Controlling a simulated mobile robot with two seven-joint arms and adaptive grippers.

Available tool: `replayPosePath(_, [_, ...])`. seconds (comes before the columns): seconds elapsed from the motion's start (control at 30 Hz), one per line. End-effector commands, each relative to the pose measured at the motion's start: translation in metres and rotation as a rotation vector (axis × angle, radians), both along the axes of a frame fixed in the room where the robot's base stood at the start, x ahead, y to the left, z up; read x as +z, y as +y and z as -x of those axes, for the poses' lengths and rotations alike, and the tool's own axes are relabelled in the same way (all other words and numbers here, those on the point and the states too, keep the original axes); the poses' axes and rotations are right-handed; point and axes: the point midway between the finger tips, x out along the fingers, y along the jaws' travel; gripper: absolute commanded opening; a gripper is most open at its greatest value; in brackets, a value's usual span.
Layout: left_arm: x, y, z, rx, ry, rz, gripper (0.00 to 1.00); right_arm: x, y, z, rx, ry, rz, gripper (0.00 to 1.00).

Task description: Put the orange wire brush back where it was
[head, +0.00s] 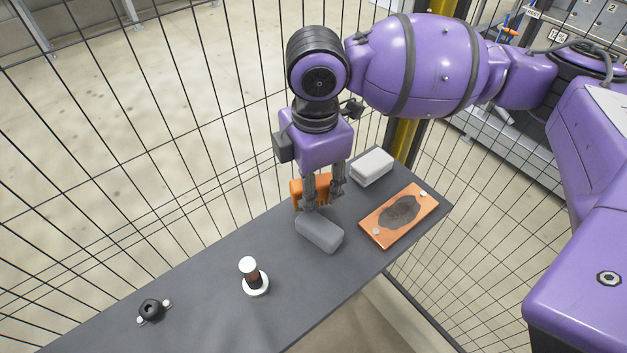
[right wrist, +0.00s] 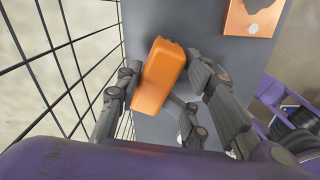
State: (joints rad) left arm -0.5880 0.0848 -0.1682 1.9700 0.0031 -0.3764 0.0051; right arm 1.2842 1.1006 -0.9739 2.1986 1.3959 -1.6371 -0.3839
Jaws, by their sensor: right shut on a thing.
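The orange wire brush (head: 298,190) is held in my right gripper (head: 322,199), over the far edge of the dark table near the mesh fence. In the right wrist view, the orange block of the brush (right wrist: 160,77) sits between the fingers of my right gripper (right wrist: 163,85), which are shut on it. Its bristles are not clearly visible, and I cannot tell whether it touches the table. My left gripper is not in view.
On the table (head: 205,270), a grey block (head: 320,232) lies just in front of the gripper. A white block (head: 372,167) and a copper plate (head: 378,232) with a dark patch lie to the right. A white-topped piece (head: 250,268) and black knob (head: 151,308) stand left.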

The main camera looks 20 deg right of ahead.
Motion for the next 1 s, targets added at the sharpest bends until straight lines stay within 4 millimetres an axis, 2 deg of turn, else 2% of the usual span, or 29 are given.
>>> replayPosePath(0.27, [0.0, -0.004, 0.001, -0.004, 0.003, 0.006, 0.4, -0.006, 0.0, 0.0, 0.0, -0.001, -0.001, 0.0])
replayPosePath(0.3, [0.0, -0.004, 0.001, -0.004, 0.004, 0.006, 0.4, -0.006, 0.0, 0.0, 0.0, -0.001, -0.001, 0.36])
replayPosePath(0.47, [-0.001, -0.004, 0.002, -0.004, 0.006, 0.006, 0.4, -0.006, 0.0, 0.0, 0.0, 0.0, 0.0, 0.57])
replayPosePath(0.83, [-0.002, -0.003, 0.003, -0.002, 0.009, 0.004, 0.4, -0.004, 0.0, 0.0, 0.0, -0.001, 0.0, 0.58])
replayPosePath(0.93, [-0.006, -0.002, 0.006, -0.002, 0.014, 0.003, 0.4, 0.005, 0.0, -0.001, 0.0, -0.001, 0.001, 0.58])
replayPosePath(1.0, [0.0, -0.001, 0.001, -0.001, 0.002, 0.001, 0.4, 0.019, 0.0, -0.001, -0.001, -0.003, -0.001, 0.58])
